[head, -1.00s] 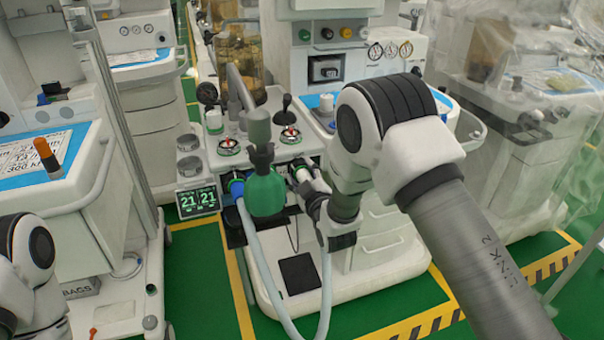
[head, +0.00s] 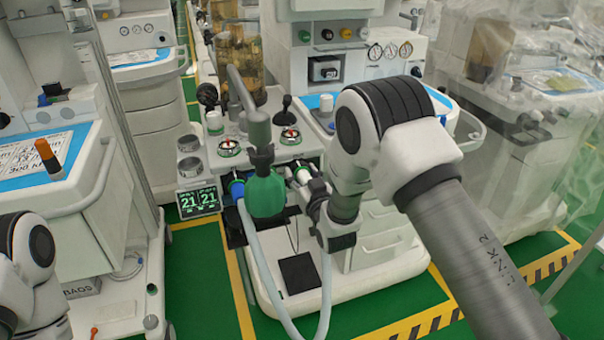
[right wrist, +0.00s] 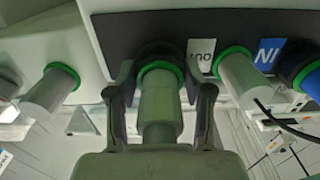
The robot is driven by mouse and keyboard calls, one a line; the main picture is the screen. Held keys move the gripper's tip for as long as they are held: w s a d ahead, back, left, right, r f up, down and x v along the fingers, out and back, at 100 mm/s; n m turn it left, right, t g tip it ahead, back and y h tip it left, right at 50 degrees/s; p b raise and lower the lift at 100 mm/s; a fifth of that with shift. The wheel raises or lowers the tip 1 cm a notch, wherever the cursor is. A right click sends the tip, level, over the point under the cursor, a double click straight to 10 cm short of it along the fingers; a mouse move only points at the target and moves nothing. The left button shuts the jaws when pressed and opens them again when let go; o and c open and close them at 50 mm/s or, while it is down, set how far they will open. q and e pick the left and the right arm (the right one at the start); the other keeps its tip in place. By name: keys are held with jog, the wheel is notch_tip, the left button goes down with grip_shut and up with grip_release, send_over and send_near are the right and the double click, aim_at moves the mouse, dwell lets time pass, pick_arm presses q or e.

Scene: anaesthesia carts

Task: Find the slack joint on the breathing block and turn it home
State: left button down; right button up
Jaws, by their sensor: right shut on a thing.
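The breathing block (head: 258,150) stands on the cart in the middle of the head view, with a blue-collared port (head: 237,188) and a green bag (head: 267,196) at its front. My right gripper (head: 310,188) is at the block's right front. In the right wrist view my right gripper (right wrist: 161,90) is shut on a pale grey-green joint (right wrist: 160,108), one finger on each side. A green ring (right wrist: 160,67) shows at the joint's base. Similar green-ringed joints stand to its left (right wrist: 48,92) and right (right wrist: 240,80). My left gripper is out of view; only its arm shows.
Pale hoses (head: 262,270) hang in front of the block. A blue port (right wrist: 310,80) and a black cable (right wrist: 285,121) are right of the held joint. A plastic-covered cart (head: 520,130) stands at the right.

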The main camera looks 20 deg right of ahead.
jog(key=shift+m, duration=0.7)
jog(key=o, duration=1.2)
jog(key=shift+c, duration=0.2)
jog(key=s, duration=1.2)
jog(key=shift+d, duration=0.2)
